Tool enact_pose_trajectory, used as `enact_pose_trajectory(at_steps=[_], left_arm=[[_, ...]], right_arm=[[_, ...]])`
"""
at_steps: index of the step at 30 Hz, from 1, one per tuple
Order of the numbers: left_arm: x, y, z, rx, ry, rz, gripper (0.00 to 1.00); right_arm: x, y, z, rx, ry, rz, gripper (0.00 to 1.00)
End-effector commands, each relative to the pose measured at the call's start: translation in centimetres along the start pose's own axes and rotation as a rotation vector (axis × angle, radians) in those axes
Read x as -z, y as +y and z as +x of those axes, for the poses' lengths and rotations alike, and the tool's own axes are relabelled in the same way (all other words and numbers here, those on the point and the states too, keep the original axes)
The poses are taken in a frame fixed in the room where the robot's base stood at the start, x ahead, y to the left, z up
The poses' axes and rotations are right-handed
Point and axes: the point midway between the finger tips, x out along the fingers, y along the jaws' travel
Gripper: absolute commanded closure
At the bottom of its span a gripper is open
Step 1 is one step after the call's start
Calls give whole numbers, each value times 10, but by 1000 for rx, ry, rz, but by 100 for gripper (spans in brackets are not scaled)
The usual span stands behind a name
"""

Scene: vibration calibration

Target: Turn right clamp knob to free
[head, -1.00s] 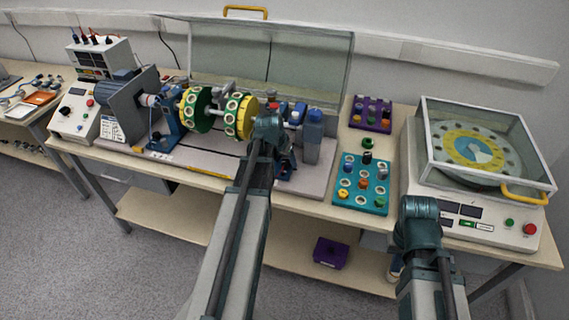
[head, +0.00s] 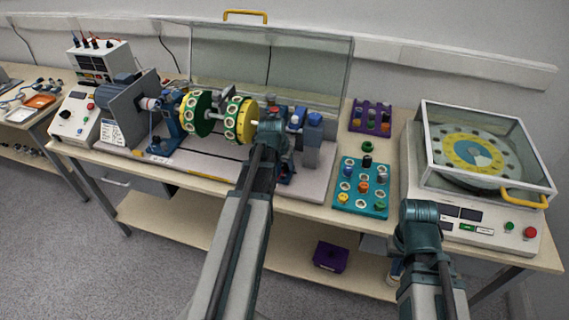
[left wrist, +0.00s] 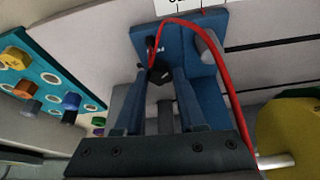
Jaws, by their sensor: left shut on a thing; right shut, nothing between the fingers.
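In the left wrist view my left gripper (left wrist: 160,90) is shut on a small black clamp knob (left wrist: 158,73) on a blue bearing stand (left wrist: 185,45). A red cable loops over the knob. In the head view the wrist of my left gripper (head: 272,140) is at the right end of the rotor rig and hides the knob. A rotor with green and yellow discs (head: 240,120) lies across the rig. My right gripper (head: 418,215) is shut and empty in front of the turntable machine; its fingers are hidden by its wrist.
A teal tray (head: 377,207) with coloured pieces stands right of the rig, with a purple rack (head: 384,106) behind it. A turntable machine (head: 480,220) with a clear cover is at the right. A clear guard (head: 270,65) stands behind the rig. A purple box (head: 331,257) is on the lower shelf.

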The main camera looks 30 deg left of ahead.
Motion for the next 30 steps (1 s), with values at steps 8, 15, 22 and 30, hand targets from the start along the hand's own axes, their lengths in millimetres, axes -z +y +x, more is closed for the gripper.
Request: enact_pose_trajectory(at_steps=[8,15,22,30], left_arm=[[0,3,0,84,0,-199,100],[1,5,1,162,0,-385,100],[2,6,1,221,0,-529,100],[2,7,1,262,-1,-632,100]], right_arm=[[0,0,0,0,0,0,100],[0,0,0,0,0,0,100],[0,0,0,0,0,0,100],[0,0,0,0,0,0,100]])
